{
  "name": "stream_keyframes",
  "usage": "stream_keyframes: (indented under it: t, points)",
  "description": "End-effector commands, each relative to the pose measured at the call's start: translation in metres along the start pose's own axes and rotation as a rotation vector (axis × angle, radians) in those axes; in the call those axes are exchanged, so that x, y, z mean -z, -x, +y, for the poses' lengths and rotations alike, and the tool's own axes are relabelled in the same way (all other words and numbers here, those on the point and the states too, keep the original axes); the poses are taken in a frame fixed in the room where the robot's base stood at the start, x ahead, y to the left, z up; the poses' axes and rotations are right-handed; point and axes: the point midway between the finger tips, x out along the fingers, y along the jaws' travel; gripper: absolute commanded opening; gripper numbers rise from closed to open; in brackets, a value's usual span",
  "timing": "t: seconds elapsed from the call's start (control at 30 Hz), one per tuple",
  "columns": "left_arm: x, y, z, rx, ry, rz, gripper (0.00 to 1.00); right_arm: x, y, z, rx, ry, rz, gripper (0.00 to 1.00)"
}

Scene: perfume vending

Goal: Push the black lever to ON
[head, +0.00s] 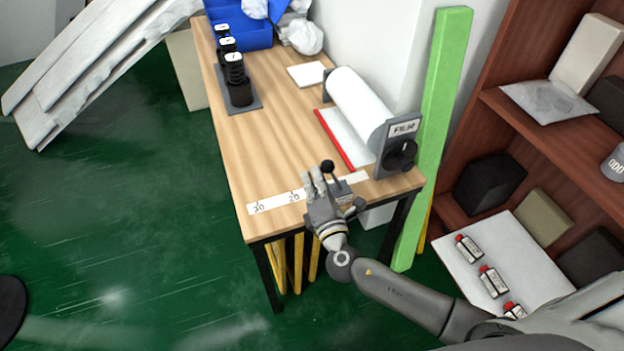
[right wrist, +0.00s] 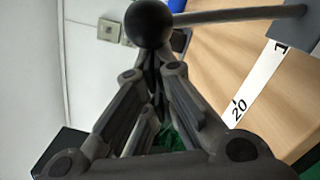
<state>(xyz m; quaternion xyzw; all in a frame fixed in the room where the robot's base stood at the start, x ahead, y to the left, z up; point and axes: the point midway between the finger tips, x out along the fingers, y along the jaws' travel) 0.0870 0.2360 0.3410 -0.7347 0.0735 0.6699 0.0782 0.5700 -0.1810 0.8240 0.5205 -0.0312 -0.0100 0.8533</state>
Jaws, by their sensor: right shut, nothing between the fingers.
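The black lever has a round black ball knob (head: 327,166) on a rod and stands at the near edge of the wooden table. In the right wrist view the knob (right wrist: 148,22) is close beyond the fingertips, and its grey rod runs right to a grey mount (right wrist: 295,28). My right gripper (head: 316,178) is shut and empty, just left of the lever. Its closed fingers (right wrist: 153,88) point at the knob; I cannot tell whether they touch it. No ON marking is readable. My left gripper is not in view.
A white scale strip (head: 268,202) lies along the table's (head: 280,145) near edge. A white roll (head: 356,103) with a dark dial (head: 401,155) stands right of the lever. A green post (head: 437,130) and brown shelf (head: 530,125) bound the right side. Black cylinders (head: 236,70) stand farther back.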

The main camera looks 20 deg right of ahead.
Motion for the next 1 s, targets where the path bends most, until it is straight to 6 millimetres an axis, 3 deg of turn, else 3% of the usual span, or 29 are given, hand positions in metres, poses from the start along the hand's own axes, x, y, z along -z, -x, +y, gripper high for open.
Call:
stream_keyframes:
  t: [0.27, 1.0]
  points:
    - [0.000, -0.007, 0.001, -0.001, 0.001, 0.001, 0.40, -0.014, -0.001, 0.002, 0.010, -0.113, -0.003, 0.00]
    - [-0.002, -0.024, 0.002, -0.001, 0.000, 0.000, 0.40, -0.083, -0.007, -0.005, 0.067, -0.713, -0.002, 0.00]
